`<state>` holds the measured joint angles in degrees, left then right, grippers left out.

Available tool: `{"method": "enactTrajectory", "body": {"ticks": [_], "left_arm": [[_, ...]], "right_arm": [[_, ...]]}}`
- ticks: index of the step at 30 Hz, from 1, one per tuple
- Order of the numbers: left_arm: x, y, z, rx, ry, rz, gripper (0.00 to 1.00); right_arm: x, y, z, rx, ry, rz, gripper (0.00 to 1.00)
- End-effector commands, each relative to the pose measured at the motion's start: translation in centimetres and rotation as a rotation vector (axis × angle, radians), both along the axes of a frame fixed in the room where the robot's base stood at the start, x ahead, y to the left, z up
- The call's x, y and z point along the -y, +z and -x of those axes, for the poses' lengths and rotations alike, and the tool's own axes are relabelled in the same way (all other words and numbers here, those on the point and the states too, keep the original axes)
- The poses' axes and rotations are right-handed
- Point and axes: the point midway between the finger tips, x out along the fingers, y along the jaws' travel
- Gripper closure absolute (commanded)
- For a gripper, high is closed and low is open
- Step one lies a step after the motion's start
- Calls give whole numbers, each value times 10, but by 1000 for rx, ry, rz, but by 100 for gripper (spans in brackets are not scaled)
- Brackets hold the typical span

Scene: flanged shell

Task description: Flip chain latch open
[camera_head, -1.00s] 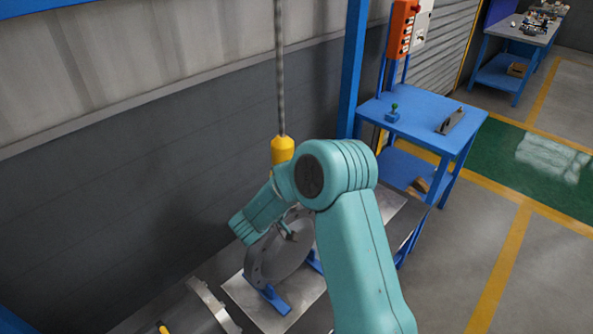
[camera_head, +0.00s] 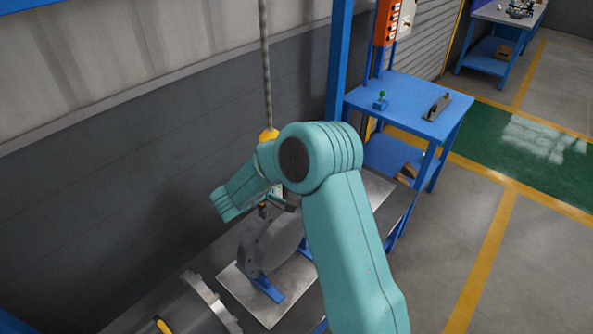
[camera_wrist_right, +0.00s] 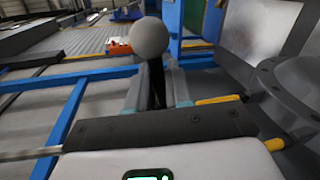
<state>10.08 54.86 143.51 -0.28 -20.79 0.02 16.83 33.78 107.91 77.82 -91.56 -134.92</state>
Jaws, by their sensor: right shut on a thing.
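My right arm (camera_head: 345,235) comes in from the bottom of the head view and bends left; its gripper is mostly hidden there. In the right wrist view my right gripper (camera_wrist_right: 156,88) is shut on a dark stalk (camera_wrist_right: 155,80) topped by a grey ball knob (camera_wrist_right: 150,37). The ball stands just past the fingertips. A yellow hoist block (camera_head: 268,135) hangs on a chain (camera_head: 265,65) behind my arm, mostly hidden. I cannot make out which part is the latch. My left gripper is not in view.
A grey flanged disc (camera_head: 270,247) stands on blue feet on a metal plate (camera_head: 238,290) below my forearm. A large flanged shell (camera_head: 195,305) lies front left. A blue table (camera_head: 410,103) and a blue post (camera_head: 340,60) stand behind. The floor at right is clear.

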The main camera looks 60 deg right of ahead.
Motion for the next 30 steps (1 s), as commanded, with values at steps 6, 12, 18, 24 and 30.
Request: {"method": "enactTrajectory", "body": {"ticks": [6,12,18,24,30], "left_arm": [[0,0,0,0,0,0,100],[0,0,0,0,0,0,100],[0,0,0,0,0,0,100],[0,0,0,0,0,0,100],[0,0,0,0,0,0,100]], "right_arm": [[0,5,0,-111,-1,-10,100],[0,7,0,-169,1,-17,100],[0,8,0,-191,1,-19,100],[0,8,0,-194,0,-19,100],[0,8,0,-193,0,-18,65]]}}
